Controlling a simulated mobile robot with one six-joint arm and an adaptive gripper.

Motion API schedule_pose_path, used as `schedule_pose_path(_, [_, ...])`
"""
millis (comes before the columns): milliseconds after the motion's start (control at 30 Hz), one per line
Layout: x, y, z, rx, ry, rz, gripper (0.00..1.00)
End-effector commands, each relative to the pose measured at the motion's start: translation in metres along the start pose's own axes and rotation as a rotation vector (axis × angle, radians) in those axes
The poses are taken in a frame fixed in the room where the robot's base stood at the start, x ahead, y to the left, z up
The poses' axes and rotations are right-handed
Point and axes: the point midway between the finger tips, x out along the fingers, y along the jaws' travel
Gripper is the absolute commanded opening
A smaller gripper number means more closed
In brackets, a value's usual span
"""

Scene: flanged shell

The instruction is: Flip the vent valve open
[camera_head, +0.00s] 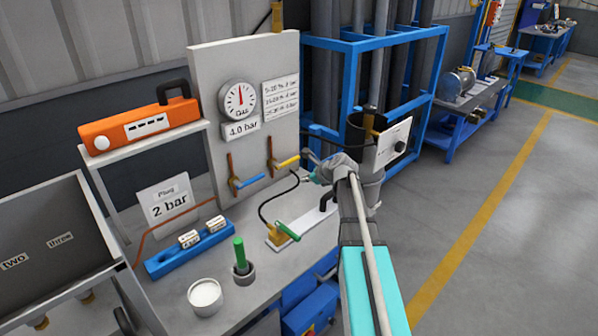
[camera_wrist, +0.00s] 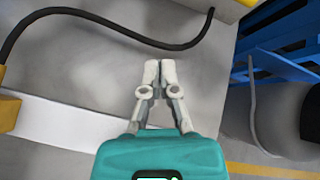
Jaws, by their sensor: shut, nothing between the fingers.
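Two lever valves are on the upright grey panel, one with a blue handle (camera_head: 249,181) and one with a yellow handle (camera_head: 288,161). A green-handled fitting (camera_head: 289,230) with a yellowish body lies on the bench. No label that I can read marks which is the vent valve. My gripper (camera_head: 314,176) is just right of the yellow handle in the head view; contact cannot be told. In the wrist view my gripper (camera_wrist: 160,66) has its fingers together and empty above the grey bench. A yellow piece (camera_wrist: 247,3) shows at that view's top edge.
A black hose (camera_head: 262,205) curves over the bench; it crosses the wrist view (camera_wrist: 120,33). The gauge (camera_head: 238,100) sits above a "4.0 bar" label. A blue rack (camera_head: 372,45) stands behind and right. The floor at right is clear.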

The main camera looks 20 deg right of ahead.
Motion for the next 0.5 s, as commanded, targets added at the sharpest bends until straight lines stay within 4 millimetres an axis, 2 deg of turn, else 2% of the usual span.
schedule_pose_path(33, [0.005,-0.013,-0.008,0.063,-0.017,-0.021,0.00])
schedule_pose_path(200, [0.005,-0.040,-0.018,0.247,-0.073,-0.070,0.00])
schedule_pose_path(333, [0.004,-0.052,-0.022,0.331,-0.101,-0.090,0.00])
schedule_pose_path(500, [0.002,-0.058,-0.023,0.373,-0.115,-0.098,0.00])
